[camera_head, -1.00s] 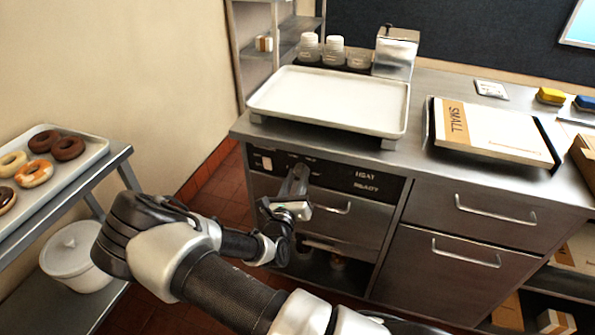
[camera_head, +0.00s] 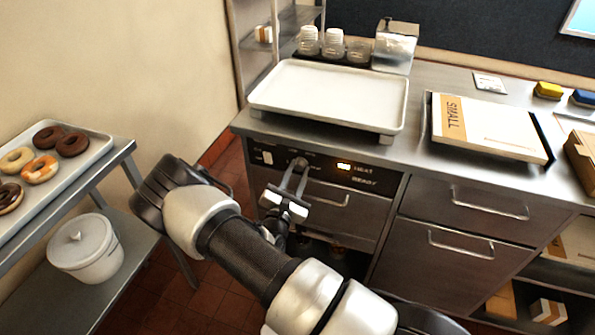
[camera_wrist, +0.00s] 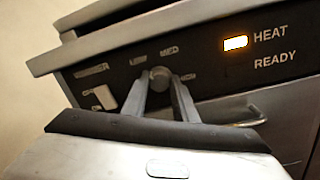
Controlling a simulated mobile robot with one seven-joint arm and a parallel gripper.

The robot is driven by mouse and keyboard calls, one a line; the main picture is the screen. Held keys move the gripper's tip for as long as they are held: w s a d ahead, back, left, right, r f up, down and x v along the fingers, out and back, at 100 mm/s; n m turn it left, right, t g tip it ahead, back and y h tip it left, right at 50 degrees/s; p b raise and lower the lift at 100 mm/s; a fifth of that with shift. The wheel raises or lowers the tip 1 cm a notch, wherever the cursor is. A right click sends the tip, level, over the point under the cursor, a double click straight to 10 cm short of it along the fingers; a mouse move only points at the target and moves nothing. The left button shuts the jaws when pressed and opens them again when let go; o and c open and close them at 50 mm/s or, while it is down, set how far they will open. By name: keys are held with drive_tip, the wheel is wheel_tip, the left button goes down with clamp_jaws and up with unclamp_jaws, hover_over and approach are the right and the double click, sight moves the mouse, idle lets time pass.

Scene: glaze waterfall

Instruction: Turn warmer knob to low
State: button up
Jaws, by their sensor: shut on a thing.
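The warmer knob (camera_wrist: 159,74) is a small dark round knob on the black control panel (camera_wrist: 205,78), below the labels LOW, MED and HIGH. In the wrist view my gripper (camera_wrist: 162,84) has one finger on each side of it and is shut on it. In the head view my gripper (camera_head: 297,172) reaches up to the panel at the knob (camera_head: 299,162). The fingers cover part of the knob, and I cannot tell which setting it points to. The orange light (camera_wrist: 235,42) beside HEAT is lit; READY shows no light.
A white rocker switch (camera_wrist: 105,97) is left of the knob. A drawer handle (camera_head: 327,199) lies just below the panel. A pale tray (camera_head: 330,94) rests on the counter above. A donut rack (camera_head: 122,153) and white bucket (camera_head: 86,252) stand at left.

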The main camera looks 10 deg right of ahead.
drive_tip(key=shift+m, duration=0.3)
idle(0.4)
drive_tip(key=o, duration=1.1)
drive_tip(key=v, duration=1.7)
drive_tip(key=shift+s+a+p, duration=0.15)
drive_tip(key=shift+s+p, duration=0.05)
drive_tip(key=shift+p, duration=0.1)
drive_tip(key=shift+r, duration=0.1)
